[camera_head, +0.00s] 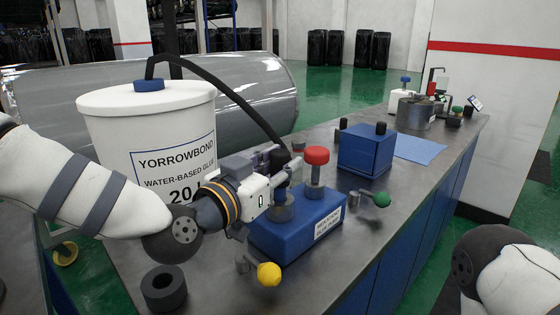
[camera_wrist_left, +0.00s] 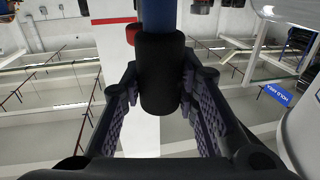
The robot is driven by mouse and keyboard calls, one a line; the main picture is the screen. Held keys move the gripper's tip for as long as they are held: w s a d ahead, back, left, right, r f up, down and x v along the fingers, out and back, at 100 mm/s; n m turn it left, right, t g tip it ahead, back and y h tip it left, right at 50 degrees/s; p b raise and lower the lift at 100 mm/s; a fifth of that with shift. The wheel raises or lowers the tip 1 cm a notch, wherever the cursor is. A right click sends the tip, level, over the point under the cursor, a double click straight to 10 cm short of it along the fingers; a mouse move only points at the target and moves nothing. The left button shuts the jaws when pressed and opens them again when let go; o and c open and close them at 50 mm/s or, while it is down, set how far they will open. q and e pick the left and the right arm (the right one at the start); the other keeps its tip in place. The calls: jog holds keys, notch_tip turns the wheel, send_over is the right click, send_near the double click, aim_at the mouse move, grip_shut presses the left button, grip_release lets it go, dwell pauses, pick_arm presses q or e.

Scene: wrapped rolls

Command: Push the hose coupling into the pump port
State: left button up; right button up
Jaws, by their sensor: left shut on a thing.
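The blue pump box (camera_head: 300,232) stands on the bench with a white label on its front. A grey collar, the pump port (camera_head: 281,209), rises from its top, beside a red knob (camera_head: 316,156). My left gripper (camera_head: 279,166) is over the port, shut on the black hose coupling. In the left wrist view the coupling (camera_wrist_left: 159,75) stands between the two ridged fingers (camera_wrist_left: 160,100). The black hose (camera_head: 225,90) arcs from the glue bucket to the gripper. The coupling's lower end is close above or at the port; I cannot tell whether it is inside. My right gripper is out of view.
The white glue bucket (camera_head: 110,125) stands behind my left arm. A yellow ball handle (camera_head: 269,273) and green ball handle (camera_head: 381,199) flank the pump. A dark ring (camera_head: 163,287) lies in front. A blue box (camera_head: 365,150) and blue sheet (camera_head: 418,149) sit farther back.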

pick_arm(q)
jog(key=shift+f, duration=0.95)
dwell(0.6)
jog(key=o, duration=1.1)
jog(key=shift+o, duration=0.2)
